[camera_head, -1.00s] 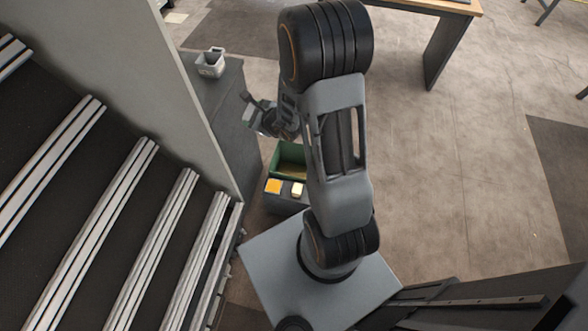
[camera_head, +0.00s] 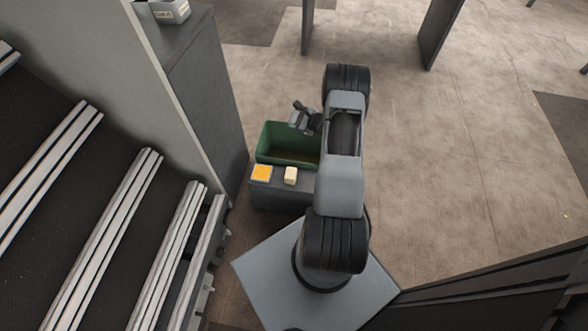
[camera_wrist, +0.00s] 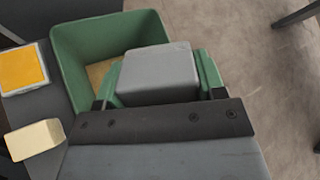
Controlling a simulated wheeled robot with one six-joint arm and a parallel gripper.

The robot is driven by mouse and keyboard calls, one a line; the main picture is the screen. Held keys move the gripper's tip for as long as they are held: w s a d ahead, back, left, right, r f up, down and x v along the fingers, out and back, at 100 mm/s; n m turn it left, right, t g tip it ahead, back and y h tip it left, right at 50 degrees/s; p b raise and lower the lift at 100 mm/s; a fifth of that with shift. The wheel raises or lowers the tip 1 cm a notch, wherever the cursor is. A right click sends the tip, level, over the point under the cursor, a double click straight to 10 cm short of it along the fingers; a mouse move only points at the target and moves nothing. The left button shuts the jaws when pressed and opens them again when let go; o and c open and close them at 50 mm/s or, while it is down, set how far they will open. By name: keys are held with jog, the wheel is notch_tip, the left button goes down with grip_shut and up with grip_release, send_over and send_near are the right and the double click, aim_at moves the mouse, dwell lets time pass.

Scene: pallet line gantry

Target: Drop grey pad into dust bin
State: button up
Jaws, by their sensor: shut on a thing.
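My gripper (camera_wrist: 160,78) is shut on a grey pad (camera_wrist: 158,68), a block-like piece between its two green fingers in the wrist view. The green open bin (camera_wrist: 72,58) lies below and beyond the pad in that view, its brownish floor partly showing. The pad and fingers hide its right part. In the head view my gripper (camera_head: 303,118) is over the far part of the green bin (camera_head: 280,136). The pad is too small to make out there.
An orange-topped pad (camera_head: 262,172) and a cream block (camera_head: 291,175) sit on a dark stand in front of the bin. A grey cabinet (camera_head: 208,90) with a small labelled container (camera_head: 171,12) stands left. Metal rails lie further left. Open floor is to the right.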

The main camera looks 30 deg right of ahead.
jog(key=shift+s+d+f+b, duration=0.1)
jog(key=shift+d+f+b, duration=0.15)
jog(key=shift+f, duration=0.35)
jog(key=shift+s+d+f+b, duration=0.1)
jog(key=shift+d+f+b, duration=0.1)
jog(key=shift+f, duration=0.35)
jog(key=shift+f+b, duration=1.3)
jog(key=shift+f, duration=1.4)
jog(key=o, duration=1.2)
jog(key=shift+o, duration=0.2)
jog(key=shift+r, duration=0.1)
jog(key=p+v, duration=0.4)
jog(key=v, duration=0.9)
jog(key=shift+s+r, duration=0.15)
jog(key=shift+s, duration=0.2)
